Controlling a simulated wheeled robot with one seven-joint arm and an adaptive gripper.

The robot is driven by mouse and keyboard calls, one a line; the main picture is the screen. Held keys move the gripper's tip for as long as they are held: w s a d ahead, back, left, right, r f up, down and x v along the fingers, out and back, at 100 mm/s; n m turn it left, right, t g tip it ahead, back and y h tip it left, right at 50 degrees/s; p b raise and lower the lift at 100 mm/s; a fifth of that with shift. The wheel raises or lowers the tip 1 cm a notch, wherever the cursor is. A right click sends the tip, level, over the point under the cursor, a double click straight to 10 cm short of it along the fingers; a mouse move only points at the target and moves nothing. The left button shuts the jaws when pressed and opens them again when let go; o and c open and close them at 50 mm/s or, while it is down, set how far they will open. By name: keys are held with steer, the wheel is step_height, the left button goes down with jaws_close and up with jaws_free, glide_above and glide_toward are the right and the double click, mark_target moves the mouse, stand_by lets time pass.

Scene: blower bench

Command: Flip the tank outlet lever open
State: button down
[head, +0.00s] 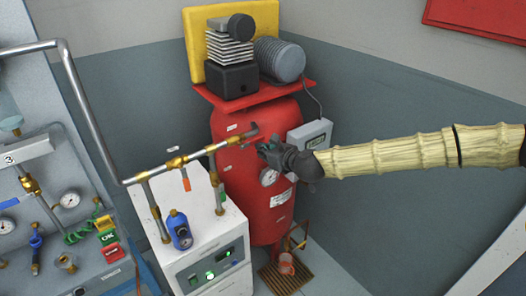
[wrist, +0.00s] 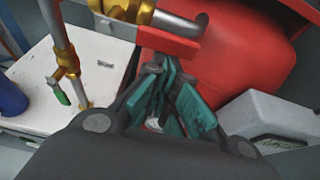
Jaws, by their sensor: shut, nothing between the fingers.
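The red tank (head: 255,185) stands upright behind the white machine. Its outlet lever (wrist: 168,42) is a flat red bar in the wrist view, beside a brass valve (wrist: 122,8) and running roughly along the grey outlet pipe (wrist: 178,24). In the head view the outlet elbow (head: 251,130) shows just left of my gripper (head: 264,149), and the lever is hard to make out against the red tank. My gripper is shut and empty. In the wrist view its teal-padded fingertips (wrist: 165,72) are just below the lever; I cannot tell whether they touch it.
A pipe with an orange-handled valve (head: 186,182) runs left from the tank above the white machine (head: 205,232). A grey box (head: 311,134) and a gauge (head: 269,177) sit close by my gripper.

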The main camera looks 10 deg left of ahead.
steer(key=s+d+b, duration=0.6)
steer(key=s+d, duration=0.1)
steer(key=s+d+f+n+g+h+p, duration=0.1)
steer(key=s+d+f+n+g+h, duration=0.15)
steer(key=s+f+n, duration=0.75)
steer(key=s+d+f+n+g+h, duration=0.1)
steer(key=s+f+n+g, duration=0.25)
steer(key=s+f, duration=1.35)
steer(key=s+d+f+n+g+h, duration=0.1)
steer(key=s+d+f+n, duration=0.3)
steer(key=d, duration=0.4)
steer(key=s+d+f+n+g+h, duration=0.1)
steer(key=s+d+f+n+h, duration=0.2)
steer(key=s+d, duration=0.4)
steer(key=s+d+f+n+g+h, duration=0.1)
steer(key=s+d+f+n+h, duration=0.1)
steer(key=s+d+f+n, duration=0.3)
steer(key=d+f, duration=0.1)
steer(key=d, duration=0.3)
steer(key=shift+s+f+n+g+p, duration=0.35)
steer(key=shift+s+g+p, duration=0.05)
